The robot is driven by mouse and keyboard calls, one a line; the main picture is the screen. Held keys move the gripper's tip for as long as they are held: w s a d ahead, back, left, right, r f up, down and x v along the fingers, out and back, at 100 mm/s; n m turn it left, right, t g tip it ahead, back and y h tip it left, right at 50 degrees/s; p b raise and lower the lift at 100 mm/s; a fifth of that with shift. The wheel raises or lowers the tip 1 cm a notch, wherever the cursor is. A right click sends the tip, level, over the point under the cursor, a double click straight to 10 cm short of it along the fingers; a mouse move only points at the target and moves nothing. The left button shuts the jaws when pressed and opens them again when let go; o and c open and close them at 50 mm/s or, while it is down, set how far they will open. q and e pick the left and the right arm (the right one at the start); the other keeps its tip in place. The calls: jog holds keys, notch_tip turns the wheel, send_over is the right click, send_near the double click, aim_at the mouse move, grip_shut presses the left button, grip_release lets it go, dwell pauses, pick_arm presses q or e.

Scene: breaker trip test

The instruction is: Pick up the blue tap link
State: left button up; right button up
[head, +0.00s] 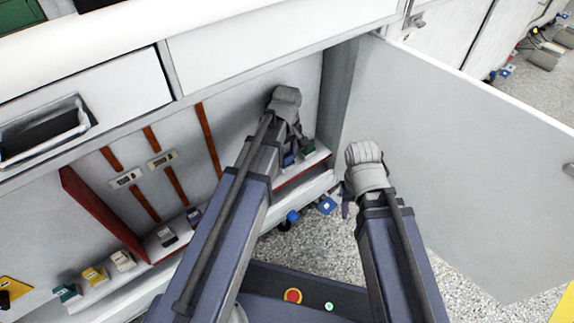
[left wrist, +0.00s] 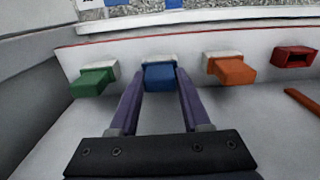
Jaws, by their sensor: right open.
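The blue tap link (left wrist: 160,77) is a small blue block in a white socket on the rail, in the middle of the left wrist view. In the head view the blue tap link (head: 288,159) is partly hidden by my left arm. My left gripper (left wrist: 161,75) has one purple finger on each side of it. The fingertips are very close to its sides, and I cannot tell whether they press on it. In the head view my left gripper (head: 295,143) points down inside the cabinet. My right gripper (head: 347,207) is open and looks empty, near the open door.
A green link (left wrist: 92,80) sits left of the blue one; an orange link (left wrist: 228,68) and a red socket (left wrist: 295,57) sit right. The cabinet door (head: 450,150) stands open on the right. A red divider (head: 105,217) crosses the cabinet. Blue items (head: 327,205) lie below the rail.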

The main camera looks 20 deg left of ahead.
pick_arm(q)
grip_shut()
dwell(0.3)
jog(key=shift+r, duration=0.1)
pick_arm(e)
jog(key=shift+r, duration=0.1)
